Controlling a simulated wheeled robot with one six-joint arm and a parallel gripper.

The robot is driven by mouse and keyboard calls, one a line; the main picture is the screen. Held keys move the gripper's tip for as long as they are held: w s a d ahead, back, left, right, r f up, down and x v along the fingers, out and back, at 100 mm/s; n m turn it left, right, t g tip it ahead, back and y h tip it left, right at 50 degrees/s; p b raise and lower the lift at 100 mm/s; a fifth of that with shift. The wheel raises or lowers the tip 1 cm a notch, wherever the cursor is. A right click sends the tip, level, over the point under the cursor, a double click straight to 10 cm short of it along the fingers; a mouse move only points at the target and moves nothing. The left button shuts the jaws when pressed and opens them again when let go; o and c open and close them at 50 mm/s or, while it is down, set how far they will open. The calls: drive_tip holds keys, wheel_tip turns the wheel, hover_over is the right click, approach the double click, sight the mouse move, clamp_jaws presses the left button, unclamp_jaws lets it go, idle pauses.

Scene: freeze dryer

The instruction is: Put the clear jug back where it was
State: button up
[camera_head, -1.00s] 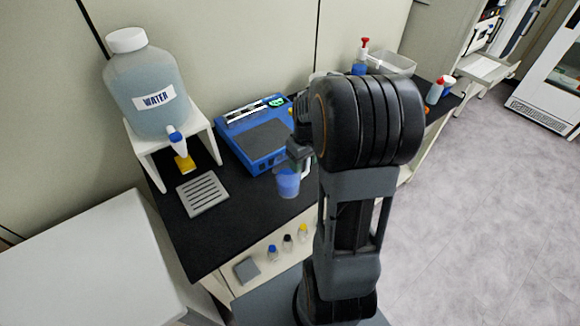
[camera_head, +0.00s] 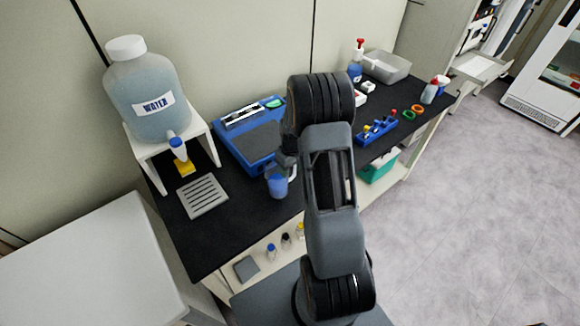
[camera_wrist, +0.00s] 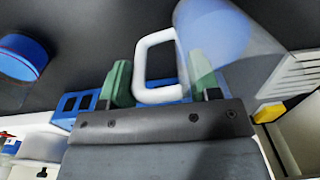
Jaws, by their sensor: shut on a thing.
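The clear jug (camera_head: 277,183) holds blue liquid and looks roughly upright over the black bench, in front of the blue scale. I cannot tell whether its base touches the bench. In the wrist view the jug (camera_wrist: 222,35) is at the upper right, with its pale loop handle (camera_wrist: 141,70) between the green fingers. My gripper (camera_wrist: 160,78) is shut on this handle. In the head view my gripper (camera_head: 288,155) is at the jug's upper right, partly hidden by my arm.
A water bottle (camera_head: 144,92) stands on a white stand at the left, with a slotted drip tray (camera_head: 202,196) in front. The blue scale (camera_head: 250,140) is behind the jug.

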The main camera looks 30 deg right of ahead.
drive_tip(key=shift+f, duration=0.25)
drive_tip(key=o, duration=1.4)
drive_tip(key=shift+c, duration=0.2)
drive_tip(key=shift+r, duration=0.1)
wheel_tip(320, 180, up, 12)
drive_tip(key=shift+d+f+b, duration=0.1)
drive_tip(key=shift+b, duration=1)
drive_tip(key=s+a+r+t, duration=0.2)
drive_tip(key=s+a+r, duration=0.3)
drive_tip(key=s+a, duration=0.2)
drive_tip(key=s+a+r+m+t, duration=0.1)
drive_tip(key=s+a+r+t, duration=0.1)
drive_tip(key=s+a+r, duration=0.3)
drive_tip(key=s+a, duration=0.3)
drive_tip(key=s, duration=0.2)
drive_tip(key=shift+a+r, duration=0.2)
drive_tip(key=shift+r, duration=0.15)
